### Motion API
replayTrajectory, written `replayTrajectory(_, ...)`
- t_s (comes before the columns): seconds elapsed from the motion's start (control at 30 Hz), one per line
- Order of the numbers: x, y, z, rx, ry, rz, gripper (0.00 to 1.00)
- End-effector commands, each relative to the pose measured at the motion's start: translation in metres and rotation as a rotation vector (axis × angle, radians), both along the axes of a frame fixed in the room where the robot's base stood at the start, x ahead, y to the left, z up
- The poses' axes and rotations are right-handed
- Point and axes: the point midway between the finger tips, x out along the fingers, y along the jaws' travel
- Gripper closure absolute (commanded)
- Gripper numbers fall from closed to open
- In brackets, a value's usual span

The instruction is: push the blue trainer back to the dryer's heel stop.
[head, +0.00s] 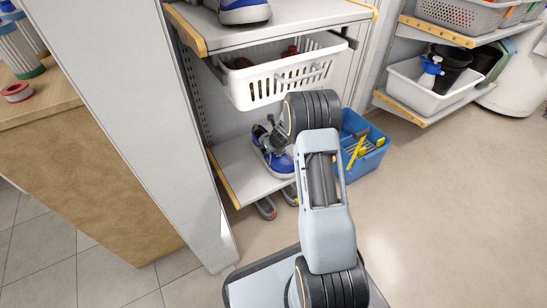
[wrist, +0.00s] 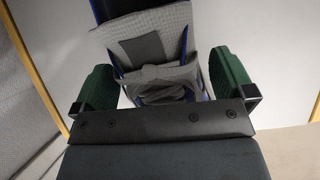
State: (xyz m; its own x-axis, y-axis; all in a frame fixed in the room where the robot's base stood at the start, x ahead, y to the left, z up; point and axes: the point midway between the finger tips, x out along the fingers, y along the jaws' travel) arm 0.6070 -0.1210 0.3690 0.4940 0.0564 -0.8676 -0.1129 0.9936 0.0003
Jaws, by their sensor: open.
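A blue trainer with grey and white parts (head: 279,163) sits on the low shelf of the rack in the head view. My gripper (head: 270,138) reaches in over it, partly hidden by my arm. In the wrist view a grey mesh trainer with blue edges (wrist: 165,45) fills the space ahead of my open gripper (wrist: 163,88). The green finger pads stand on either side of the trainer's near end, with gaps visible. I cannot tell whether anything touches. I cannot make out the dryer's heel stop in either view.
A blue bin with yellow items (head: 372,160) stands right of the low shelf (head: 238,172). A grey side panel (head: 130,110) borders the left. The floor at right is clear.

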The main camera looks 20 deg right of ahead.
Motion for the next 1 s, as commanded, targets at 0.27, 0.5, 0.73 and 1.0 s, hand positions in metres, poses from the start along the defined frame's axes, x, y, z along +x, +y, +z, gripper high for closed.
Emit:
replayTrajectory(0.27, 0.0011, 0.0002, -0.0011, 0.000, 0.000, 0.001, 0.01)
replayTrajectory(0.5, 0.0009, 0.0002, -0.0011, 0.000, 0.000, 0.001, 0.24)
replayTrajectory(0.73, 0.0009, 0.0002, -0.0011, 0.000, 0.000, 0.001, 0.46)
replayTrajectory(1.0, 0.0012, 0.0000, -0.0002, -0.002, -0.001, 0.001, 0.52)
